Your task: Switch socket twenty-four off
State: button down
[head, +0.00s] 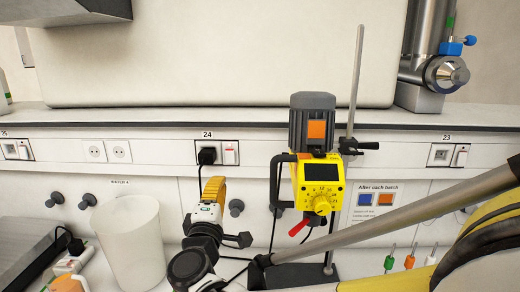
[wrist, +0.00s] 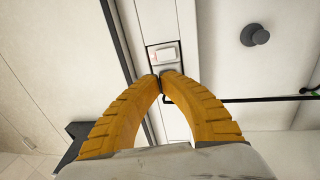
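Socket twenty-four is a pale wall panel (head: 217,152) under the label "24" in the head view. A black plug (head: 207,156) sits in its left half, and a white rocker switch (head: 231,154) is in its right half. In the wrist view the rocker (wrist: 165,54) lies just beyond my fingertips. My gripper (head: 215,181) has yellow ribbed fingers and is just below the socket. In the wrist view my gripper (wrist: 159,78) has its tips together, with nothing visible between them. They partly cover the panel. I cannot tell whether they touch it or which way the rocker is tipped.
A yellow and grey stirrer (head: 318,180) on a stand is right of my gripper. A white bin (head: 132,240) stands at left. Other sockets are at far left (head: 16,149) and right (head: 447,155). A dark knob (head: 237,207) and hanging cable are close by.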

aim_at(229, 152)
jog(key=w, duration=0.4)
jog(key=w+r+b, duration=0.1)
jog(key=w, duration=0.4)
jog(key=w+r+b, duration=0.1)
jog(key=w, duration=0.3)
jog(key=shift+w+a+r, duration=0.1)
jog(key=shift+w+a, duration=0.2)
